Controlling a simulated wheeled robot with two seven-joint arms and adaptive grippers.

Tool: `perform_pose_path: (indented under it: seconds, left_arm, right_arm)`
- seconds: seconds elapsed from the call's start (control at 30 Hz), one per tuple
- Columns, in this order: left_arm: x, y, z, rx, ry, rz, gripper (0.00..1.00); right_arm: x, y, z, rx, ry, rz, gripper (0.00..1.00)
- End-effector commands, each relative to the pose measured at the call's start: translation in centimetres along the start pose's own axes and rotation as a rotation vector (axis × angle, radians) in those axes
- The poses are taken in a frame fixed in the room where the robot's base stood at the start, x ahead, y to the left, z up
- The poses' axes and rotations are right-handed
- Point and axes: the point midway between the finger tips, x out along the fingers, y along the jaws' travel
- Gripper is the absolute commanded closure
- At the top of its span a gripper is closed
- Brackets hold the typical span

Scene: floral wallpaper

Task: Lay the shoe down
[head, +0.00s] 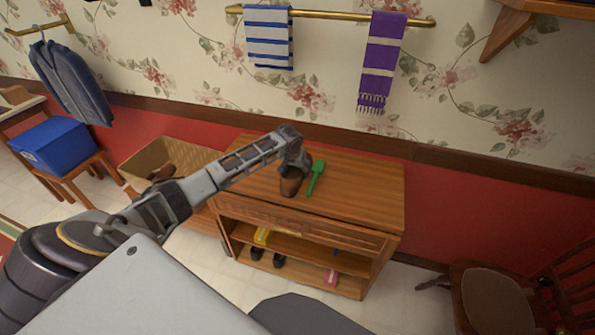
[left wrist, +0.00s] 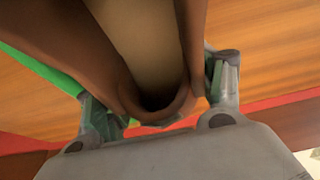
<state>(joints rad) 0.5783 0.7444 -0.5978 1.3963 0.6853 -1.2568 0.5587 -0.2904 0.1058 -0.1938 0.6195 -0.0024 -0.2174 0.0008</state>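A brown shoe (head: 291,184) is at the top of the wooden cabinet (head: 365,185), its toe towards the front. My left gripper (head: 297,165) is at the shoe's rear. In the left wrist view the shoe (left wrist: 160,104) fills the space between the two fingers (left wrist: 162,100), with its opening towards the camera. The fingers appear to press on both sides of it. Whether the sole touches the cabinet top is hidden. My right gripper is not in view.
A green shoehorn (head: 316,177) lies just right of the shoe. The cabinet's right side is clear. Dark shoes (head: 279,261) and a pink item (head: 331,276) are on the lower shelves. A basket (head: 150,163) stands left, a chair (head: 497,298) right.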

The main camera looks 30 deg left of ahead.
Motion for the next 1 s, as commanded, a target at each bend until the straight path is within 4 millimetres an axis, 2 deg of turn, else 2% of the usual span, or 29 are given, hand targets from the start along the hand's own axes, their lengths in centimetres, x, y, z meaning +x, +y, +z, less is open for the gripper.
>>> perform_pose_path:
  seconds: [0.03, 0.17, 0.37, 0.57, 1.0]
  left_arm:
    - [0.0, 0.0, 0.0, 0.0, 0.0, -0.001, 0.56]
    - [-0.1, -0.1, -0.1, 0.0, 0.002, -0.001, 0.7]
    - [-0.1, -0.1, -0.1, -0.001, 0.002, -0.001, 0.7]
    - [-1.0, 0.0, -0.5, 0.0, 0.004, 0.0, 0.7]
    - [-6.5, 0.0, -2.8, -0.001, 0.004, 0.001, 0.7]
  right_arm:
    - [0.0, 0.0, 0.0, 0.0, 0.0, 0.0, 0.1]
    - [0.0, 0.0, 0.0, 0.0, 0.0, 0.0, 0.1]
    - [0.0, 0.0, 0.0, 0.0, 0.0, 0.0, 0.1]
    - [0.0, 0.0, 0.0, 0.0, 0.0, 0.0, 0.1]
    - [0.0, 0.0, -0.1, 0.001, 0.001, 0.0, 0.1]
